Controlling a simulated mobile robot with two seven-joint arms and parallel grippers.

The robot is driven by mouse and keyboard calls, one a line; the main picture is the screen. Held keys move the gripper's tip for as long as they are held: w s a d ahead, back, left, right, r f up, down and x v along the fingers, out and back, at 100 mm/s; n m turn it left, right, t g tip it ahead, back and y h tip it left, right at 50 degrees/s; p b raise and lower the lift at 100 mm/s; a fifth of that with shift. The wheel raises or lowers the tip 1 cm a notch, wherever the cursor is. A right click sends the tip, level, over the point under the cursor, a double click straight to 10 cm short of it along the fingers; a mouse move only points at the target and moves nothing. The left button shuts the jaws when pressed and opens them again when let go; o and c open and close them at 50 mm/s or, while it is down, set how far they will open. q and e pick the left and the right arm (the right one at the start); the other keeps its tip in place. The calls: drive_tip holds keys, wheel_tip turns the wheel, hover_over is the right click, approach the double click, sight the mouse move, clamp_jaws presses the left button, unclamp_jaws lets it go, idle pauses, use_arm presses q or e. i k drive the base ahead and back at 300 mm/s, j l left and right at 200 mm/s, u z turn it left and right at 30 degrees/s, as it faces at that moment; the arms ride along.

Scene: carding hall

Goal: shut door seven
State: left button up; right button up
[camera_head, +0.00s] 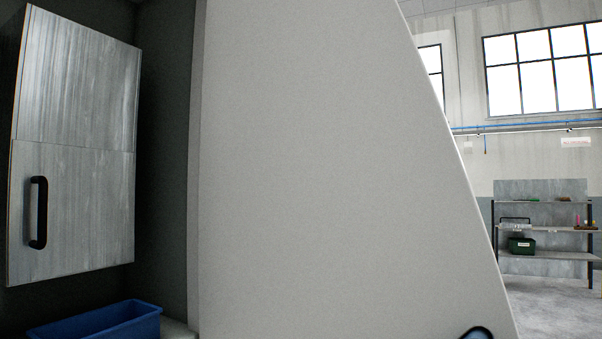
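A large plain pale panel (320,170) fills the middle of the view, very close. It looks like a door standing open, but no number shows on it. Its right edge slants down to the right. At the left is a grey wood-grain cabinet front (75,110) with a black bar handle (38,212) on its lower part; its lower part looks shut. No number is readable there either. Neither gripper can be made out. A small dark rounded piece (478,333) shows at the bottom edge, and I cannot tell what it is.
A blue bin (100,322) stands low at the left, below the cabinet. Beyond the panel at the right, a shelf unit (540,229) holds a dark green box (521,245) and small items. Open floor (560,305) lies in front of it. Windows (540,70) are in the back wall.

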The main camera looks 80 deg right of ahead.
sight(337, 199)
drive_tip(key=k+l+z, duration=0.2)
drive_tip(key=k, duration=0.65)
drive_tip(key=k+l+z, duration=0.1)
drive_tip(key=l, duration=0.3)
drive_tip(key=k+l+z, duration=0.1)
drive_tip(key=l, duration=0.75)
drive_tip(key=i+l+z, duration=0.15)
drive_tip(key=l, duration=0.3)
drive_tip(key=k+l, duration=0.2)
drive_tip(key=k, duration=0.2)
